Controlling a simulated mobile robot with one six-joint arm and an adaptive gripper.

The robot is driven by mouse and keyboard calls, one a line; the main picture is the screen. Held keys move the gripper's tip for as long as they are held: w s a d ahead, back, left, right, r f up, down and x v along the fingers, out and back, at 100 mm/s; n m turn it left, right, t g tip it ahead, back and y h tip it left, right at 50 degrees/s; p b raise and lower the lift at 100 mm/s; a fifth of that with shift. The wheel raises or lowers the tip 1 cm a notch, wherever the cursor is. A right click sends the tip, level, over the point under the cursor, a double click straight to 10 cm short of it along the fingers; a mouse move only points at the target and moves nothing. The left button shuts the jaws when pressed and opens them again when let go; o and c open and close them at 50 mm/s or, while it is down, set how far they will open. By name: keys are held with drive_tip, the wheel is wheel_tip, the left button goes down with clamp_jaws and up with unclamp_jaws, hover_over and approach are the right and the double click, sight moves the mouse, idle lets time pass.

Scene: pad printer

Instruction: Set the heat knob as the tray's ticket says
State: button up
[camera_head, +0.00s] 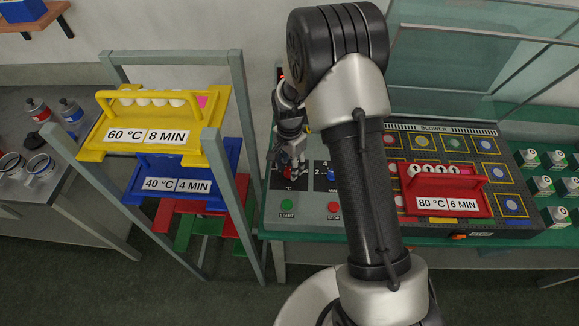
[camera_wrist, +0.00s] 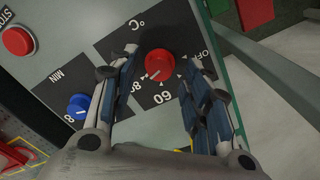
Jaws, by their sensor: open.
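The red heat knob (camera_wrist: 159,65) sits on a black dial plate marked °C, with OFF, 60 and 80 around it. Its pale mark faces lower left in the wrist view, roughly toward the 80; the exact setting is hard to tell. My gripper (camera_wrist: 160,60) is open, with one finger on each side of the knob; I cannot tell whether they touch it. In the head view my gripper (camera_head: 291,160) is over the dial plate and partly hides it. The red tray (camera_head: 459,210) on the machine carries a ticket (camera_head: 446,203) reading 80 °C, 6 MIN.
A blue MIN knob (camera_wrist: 77,106) and red STOP button (camera_wrist: 17,41) are beside the heat dial. A green START button (camera_head: 287,205) is in front. The rack at left holds a yellow tray (camera_head: 91,152) and blue tray (camera_head: 131,196). My arm hides the panel's middle.

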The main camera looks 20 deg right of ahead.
wheel_tip(320, 180, up, 10)
drive_tip(key=shift+r, duration=0.2)
idle(0.5)
drive_tip(key=s+r+n+t, duration=0.1)
drive_tip(key=s+r+n, duration=0.2)
drive_tip(key=s+r, duration=0.45)
drive_tip(key=s+r+n+t, duration=0.1)
drive_tip(key=s+r+n, duration=0.3)
drive_tip(key=r, duration=0.6)
drive_tip(key=s+r+n+t, duration=0.2)
drive_tip(key=s+n, duration=0.3)
drive_tip(key=s, duration=1.1)
drive_tip(key=shift+s+r+t, duration=0.15)
drive_tip(key=shift+r+t, duration=0.15)
drive_tip(key=shift+r, duration=0.25)
drive_tip(key=shift+d, duration=0.1)
